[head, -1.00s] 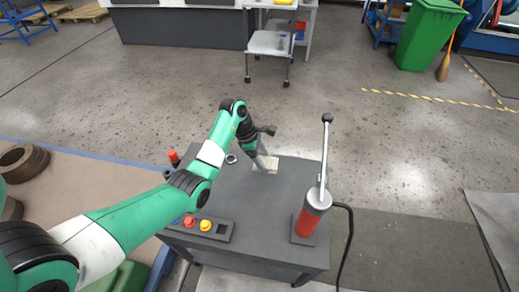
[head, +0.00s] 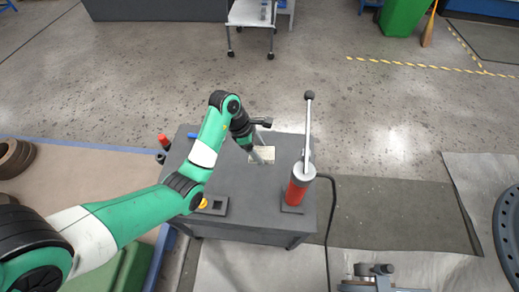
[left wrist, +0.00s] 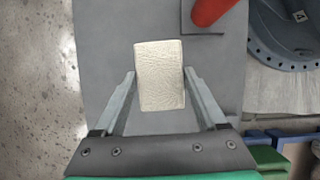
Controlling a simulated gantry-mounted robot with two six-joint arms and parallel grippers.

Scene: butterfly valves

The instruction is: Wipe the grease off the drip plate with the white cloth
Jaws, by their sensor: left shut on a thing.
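The white cloth, a cream, wrinkled rectangular pad (head: 268,154), is on the far part of the dark grey bench top (head: 245,185). My left gripper (head: 258,156) reaches down to it from the left. In the left wrist view the cloth (left wrist: 160,90) sits between the two fingers of my left gripper (left wrist: 160,73), which is shut on it. I cannot make out the drip plate or any grease; whatever lies under the cloth is hidden. My right gripper is not in view.
A red hand pump (head: 299,187) with a tall lever stands on the bench right of the cloth, its black hose beyond the edge. A button box (head: 217,206) sits near the front, partly behind my arm. A large dark flange (head: 509,222) is at far right.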

